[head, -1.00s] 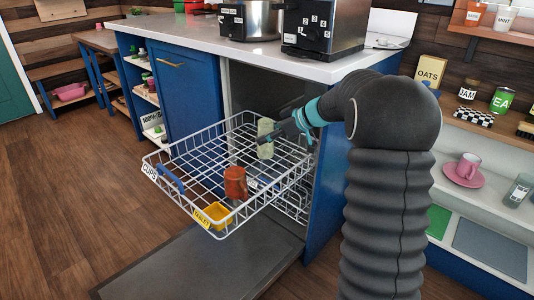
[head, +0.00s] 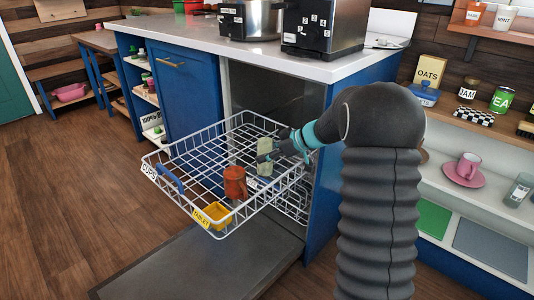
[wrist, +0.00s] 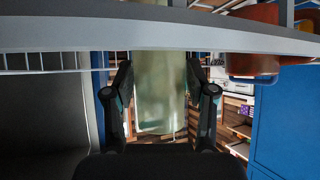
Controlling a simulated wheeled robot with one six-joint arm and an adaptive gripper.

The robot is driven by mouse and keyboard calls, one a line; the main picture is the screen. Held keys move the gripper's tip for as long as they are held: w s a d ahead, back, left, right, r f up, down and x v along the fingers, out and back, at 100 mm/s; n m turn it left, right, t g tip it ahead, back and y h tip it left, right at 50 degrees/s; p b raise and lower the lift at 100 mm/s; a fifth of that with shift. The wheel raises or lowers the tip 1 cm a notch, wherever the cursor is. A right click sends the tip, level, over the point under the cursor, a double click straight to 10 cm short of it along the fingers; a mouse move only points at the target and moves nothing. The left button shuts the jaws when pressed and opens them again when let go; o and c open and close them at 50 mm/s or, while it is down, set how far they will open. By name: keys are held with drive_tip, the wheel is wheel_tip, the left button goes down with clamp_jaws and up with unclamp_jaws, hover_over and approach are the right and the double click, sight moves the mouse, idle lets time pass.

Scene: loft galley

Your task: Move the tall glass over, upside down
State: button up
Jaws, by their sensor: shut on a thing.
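The tall glass (head: 264,163) is pale green and see-through. It stands roughly upright in line over the right part of the white wire rack (head: 190,137). My gripper (head: 268,155) is shut around its side, coming from the right. In the wrist view the glass (wrist: 160,90) fills the middle, with one finger of my gripper (wrist: 160,105) on each side. I cannot tell which end of the glass is its mouth, or whether it touches the rack floor.
An orange-red mug (head: 235,183) stands in the rack, left of the glass. A yellow container (head: 215,213) sits at the rack's front corner. The rack is pulled out above the open dishwasher door (head: 190,262). The rack's left and back parts are clear. The counter (head: 240,50) is above.

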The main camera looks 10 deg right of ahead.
drive_tip(key=o, duration=1.3)
drive_tip(key=shift+d+r, duration=0.15)
drive_tip(key=shift+r, duration=0.05)
drive_tip(key=v, duration=1.1)
drive_tip(key=shift+s+d+r, duration=0.15)
drive_tip(key=shift+s, duration=0.15)
